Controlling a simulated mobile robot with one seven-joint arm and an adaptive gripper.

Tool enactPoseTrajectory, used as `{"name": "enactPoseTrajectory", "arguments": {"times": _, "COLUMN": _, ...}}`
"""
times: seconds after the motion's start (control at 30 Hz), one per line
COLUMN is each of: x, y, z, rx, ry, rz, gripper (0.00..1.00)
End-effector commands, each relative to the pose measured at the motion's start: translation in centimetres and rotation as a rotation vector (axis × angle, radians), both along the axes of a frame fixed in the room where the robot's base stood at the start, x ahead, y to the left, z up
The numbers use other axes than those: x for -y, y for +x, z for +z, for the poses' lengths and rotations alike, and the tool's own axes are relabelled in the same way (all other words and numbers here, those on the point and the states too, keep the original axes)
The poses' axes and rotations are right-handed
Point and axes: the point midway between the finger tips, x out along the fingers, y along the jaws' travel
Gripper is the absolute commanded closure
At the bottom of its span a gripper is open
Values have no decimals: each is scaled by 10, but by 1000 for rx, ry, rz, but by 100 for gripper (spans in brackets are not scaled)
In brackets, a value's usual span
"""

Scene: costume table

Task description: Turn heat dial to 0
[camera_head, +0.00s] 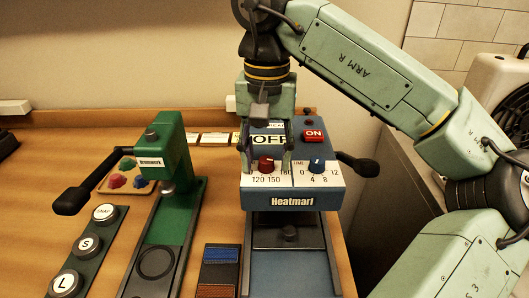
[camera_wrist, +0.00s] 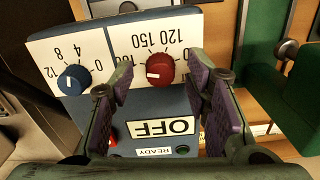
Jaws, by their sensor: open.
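The red heat dial (camera_head: 266,164) sits on the front panel of the blue Heatmarl press (camera_head: 318,185), left of the blue time dial (camera_head: 317,164). In the wrist view the heat dial (camera_wrist: 160,70) has a white mark pointing left, toward the partly hidden 180 label. The 120 and 150 labels show there; the 0 end is partly covered by a finger. My gripper (camera_head: 268,158) is open above the panel. In the wrist view its fingers (camera_wrist: 163,85) stand on either side of the dial, with gaps; contact is not visible.
A sign reading OFF (camera_wrist: 159,128) lies just behind the dial. The red ON button (camera_head: 314,135) is to the right. The press has a black side handle (camera_head: 360,164).

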Motion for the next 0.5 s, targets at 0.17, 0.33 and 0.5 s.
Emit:
{"name": "enactPoseTrajectory", "arguments": {"times": 0.17, "x": 0, "y": 0, "z": 0, "rx": 0, "ry": 0, "rz": 0, "gripper": 66}}
{"name": "enactPoseTrajectory", "arguments": {"times": 0.33, "x": 0, "y": 0, "z": 0, "rx": 0, "ry": 0, "rz": 0, "gripper": 78}}
{"name": "enactPoseTrajectory", "arguments": {"times": 0.5, "x": 0, "y": 0, "z": 0, "rx": 0, "ry": 0, "rz": 0, "gripper": 89}}
